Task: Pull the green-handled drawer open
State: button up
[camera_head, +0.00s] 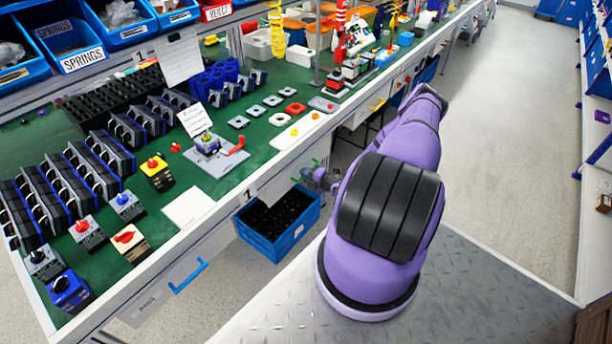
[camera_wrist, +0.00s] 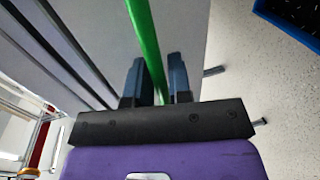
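The green handle (camera_wrist: 146,42) is a long bar in the wrist view, running between the two dark fingers of my gripper (camera_wrist: 157,82). A gap shows between the bar and the left finger; the bar is close to the right finger. My gripper is open around the handle. In the head view my gripper (camera_head: 322,178) is at the bench front, and small green ends of the handle (camera_head: 297,180) show beside it. The grey surface behind the handle (camera_wrist: 90,30) fills the upper left of the wrist view. My arm hides part of the bench front.
A blue bin (camera_head: 278,243) with dark contents sits low, just left of and below my gripper. A blue-handled drawer (camera_head: 188,277) is farther left on the bench front. The green-topped bench holds several switches. Open floor (camera_head: 495,130) lies to the right.

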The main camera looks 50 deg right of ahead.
grip_shut()
jog(key=f+v, duration=0.2)
jog(key=v, duration=1.1)
jog(key=s+f+v, duration=0.1)
jog(key=f+v, duration=0.2)
jog(key=v, duration=1)
jog(key=shift+d+f, duration=0.15)
jog(key=shift+d, duration=0.05)
jog(key=shift+o, duration=2.2)
grip_release()
jog(key=v, duration=1.1)
jog(key=shift+d, duration=0.1)
